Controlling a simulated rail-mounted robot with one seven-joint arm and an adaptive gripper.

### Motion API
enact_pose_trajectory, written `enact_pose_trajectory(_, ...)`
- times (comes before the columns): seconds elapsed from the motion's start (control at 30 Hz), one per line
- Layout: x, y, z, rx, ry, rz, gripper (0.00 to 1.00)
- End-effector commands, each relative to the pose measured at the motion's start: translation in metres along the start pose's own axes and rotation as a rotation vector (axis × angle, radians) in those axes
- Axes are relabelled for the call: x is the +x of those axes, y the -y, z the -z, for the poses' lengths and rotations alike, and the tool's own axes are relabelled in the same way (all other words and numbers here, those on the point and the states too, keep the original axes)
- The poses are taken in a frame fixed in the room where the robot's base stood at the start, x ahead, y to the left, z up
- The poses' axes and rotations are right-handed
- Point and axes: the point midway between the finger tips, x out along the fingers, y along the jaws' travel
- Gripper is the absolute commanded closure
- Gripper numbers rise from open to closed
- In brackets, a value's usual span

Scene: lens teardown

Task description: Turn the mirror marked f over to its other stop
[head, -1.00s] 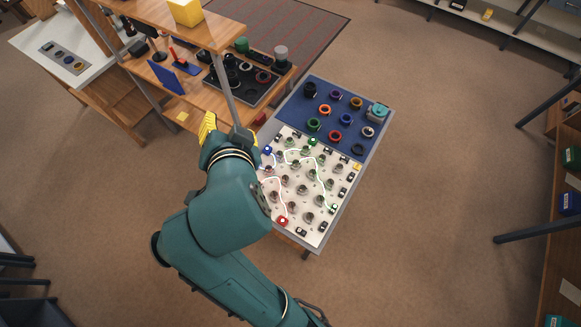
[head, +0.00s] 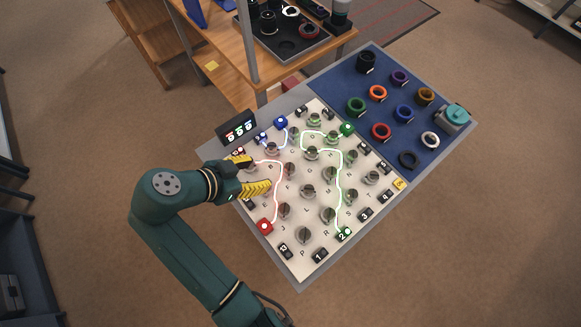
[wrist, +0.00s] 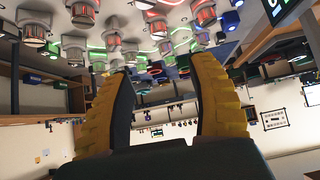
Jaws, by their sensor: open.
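The white panel (head: 285,258) holds several round mirror mounts, each with a small upright mirror and a printed letter. A red glowing line passes near the fingertips, and part of the panel is hidden under the gripper.
A small display (head: 237,127) stands at the left edge. The blue mat (head: 375,70) holds several coloured rings and a teal device (head: 453,116). A wooden bench stands behind.

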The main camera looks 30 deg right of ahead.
Motion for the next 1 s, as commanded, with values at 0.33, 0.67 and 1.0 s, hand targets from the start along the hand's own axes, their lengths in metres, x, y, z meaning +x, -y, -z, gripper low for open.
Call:
enact_pose_trajectory(0.33, 0.086, -0.002, -0.002, -0.001, 0.001, -0.006, 0.42)
enact_pose_trajectory(0.67, 0.144, -0.001, -0.001, -0.001, 0.002, -0.002, 0.42)
enact_pose_trajectory(1.0, 0.148, -0.001, -0.001, -0.002, 0.002, -0.001, 0.43)
